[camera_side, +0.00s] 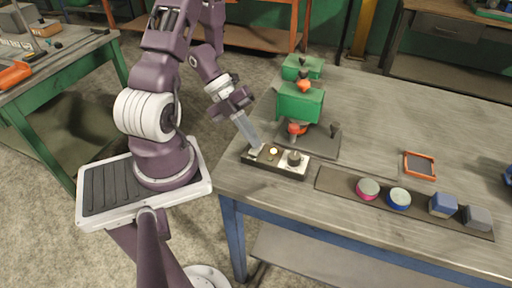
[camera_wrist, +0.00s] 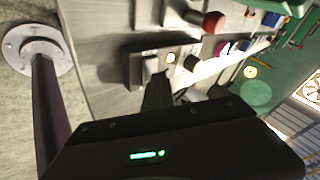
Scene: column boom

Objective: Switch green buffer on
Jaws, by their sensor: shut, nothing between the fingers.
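The green buffer (camera_side: 300,104) stands near the far left part of the workbench, with an orange-red part on top and another low at its front. A control box (camera_side: 276,172) lies in front of it. The box carries a glowing yellow lamp (camera_side: 273,152), a dark knob (camera_side: 294,158) and a pale plate at its left end. My gripper (camera_side: 256,146) is shut and empty, its tips down at that left end. The fingers hide the switch there, and I cannot tell whether they touch it. In the wrist view the lamp (camera_wrist: 171,58) shows beside the dark fingers (camera_wrist: 157,92).
A dark strip (camera_side: 330,182) right of the box holds a pink-sided disc (camera_side: 367,189), a blue-sided disc (camera_side: 399,198), a blue block (camera_side: 442,205) and a grey block (camera_side: 477,217). An orange-rimmed tray (camera_side: 420,166) lies behind them. The bench's far right is mostly clear.

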